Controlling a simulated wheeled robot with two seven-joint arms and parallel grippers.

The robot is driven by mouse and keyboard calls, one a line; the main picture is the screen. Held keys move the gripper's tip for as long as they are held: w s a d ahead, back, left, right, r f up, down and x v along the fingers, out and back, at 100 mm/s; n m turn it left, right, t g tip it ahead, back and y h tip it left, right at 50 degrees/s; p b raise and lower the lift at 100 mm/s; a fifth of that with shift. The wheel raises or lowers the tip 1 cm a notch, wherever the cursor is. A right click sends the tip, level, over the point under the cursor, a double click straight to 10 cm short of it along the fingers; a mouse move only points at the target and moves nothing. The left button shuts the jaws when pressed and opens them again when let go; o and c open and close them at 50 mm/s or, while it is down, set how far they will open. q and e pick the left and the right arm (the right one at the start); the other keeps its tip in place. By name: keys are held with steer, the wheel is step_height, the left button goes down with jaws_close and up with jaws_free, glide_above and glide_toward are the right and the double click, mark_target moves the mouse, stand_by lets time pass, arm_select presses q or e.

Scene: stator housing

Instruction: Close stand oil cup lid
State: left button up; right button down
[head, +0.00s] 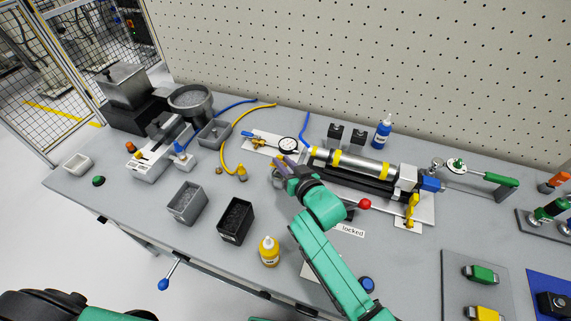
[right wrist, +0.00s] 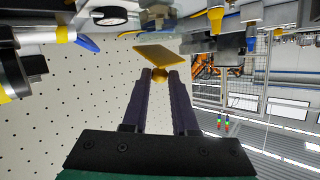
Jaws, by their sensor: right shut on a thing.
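My right gripper (head: 280,166) is over the middle of the bench, at the left end of the steel cylinder stand (head: 350,168). In the right wrist view its two dark fingers (right wrist: 159,76) are shut on a small round brass knob (right wrist: 160,75). A flat gold plate (right wrist: 157,56), which looks like the oil cup lid, shows just beyond the knob and looks tilted. Whether it touches the cup cannot be told. In the head view the gripper hides the lid and cup. My left gripper is not in view.
A dial gauge (head: 287,145) and the blue-handled valve (head: 250,137) are close behind the gripper. A red-knobbed lever (head: 364,204) is to its right. A grey bin (head: 188,203), a black bin (head: 236,221) and a yellow bottle (head: 269,251) stand in front.

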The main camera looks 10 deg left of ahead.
steer(key=shift+s+a+f+n+t+y+b, duration=0.15)
steer(key=shift+s+f+n+t+b, duration=0.3)
steer(key=shift+b, duration=0.8)
steer(key=shift+d+f+n+t+y+b, duration=0.15)
steer(key=shift+n+t+b, duration=0.45)
steer(key=shift+b, duration=0.65)
steer(key=shift+s+a+f+n+t+y+b, duration=0.1)
steer(key=shift+s+f+n+t+y+b, duration=0.3)
steer(key=shift+b, duration=0.85)
steer(key=shift+w+r, duration=0.1)
steer(key=shift+w, duration=0.05)
steer(key=c, duration=0.7)
jaws_free()
steer(key=b+v, duration=0.2)
steer(key=v, duration=1.2)
steer(key=shift+s, duration=0.35)
